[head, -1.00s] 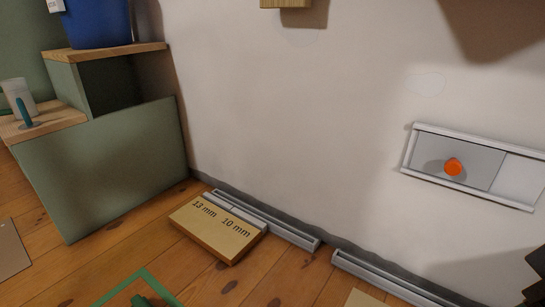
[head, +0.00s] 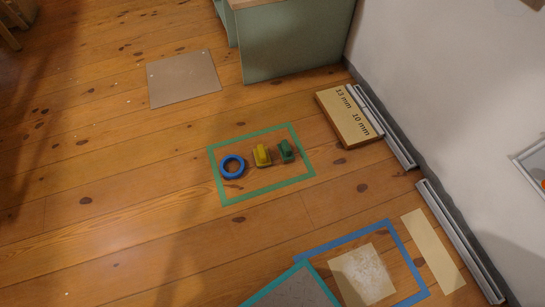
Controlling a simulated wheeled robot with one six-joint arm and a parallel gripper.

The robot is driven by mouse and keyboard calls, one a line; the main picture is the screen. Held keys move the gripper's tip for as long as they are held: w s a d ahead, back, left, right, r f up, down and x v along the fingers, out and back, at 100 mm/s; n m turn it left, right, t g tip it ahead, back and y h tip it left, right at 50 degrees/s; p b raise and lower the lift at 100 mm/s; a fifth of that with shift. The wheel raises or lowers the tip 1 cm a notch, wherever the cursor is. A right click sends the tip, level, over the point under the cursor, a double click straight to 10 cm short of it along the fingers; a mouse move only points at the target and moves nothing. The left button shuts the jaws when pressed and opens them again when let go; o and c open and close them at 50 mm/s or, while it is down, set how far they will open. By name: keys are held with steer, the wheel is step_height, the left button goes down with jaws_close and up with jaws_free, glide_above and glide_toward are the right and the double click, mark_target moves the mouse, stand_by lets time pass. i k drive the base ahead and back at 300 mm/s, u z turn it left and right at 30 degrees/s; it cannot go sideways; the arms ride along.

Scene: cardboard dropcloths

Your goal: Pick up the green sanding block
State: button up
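The green sanding block (head: 286,150) sits on the wooden floor in the head view, inside a rectangle of green tape (head: 223,198). It is the rightmost of three things there. A yellow block (head: 262,156) stands just left of it, with a small gap between them. A blue ring (head: 224,168) lies further left in the same rectangle. My gripper does not show in the head view.
A wooden box marked 13 mm and 10 mm (head: 343,117) lies by the wall rails. A grey sheet (head: 184,79) lies upper left. A blue tape outline (head: 404,262) and beige sheets lie lower right. Floor left of the green rectangle is clear.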

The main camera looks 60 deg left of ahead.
mark_target(285, 152)
steer(key=k, duration=0.1)
steer(key=u, duration=2.85)
steer(key=k, duration=0.85)
steer(key=z, duration=0.95)
steer(key=i, duration=1)
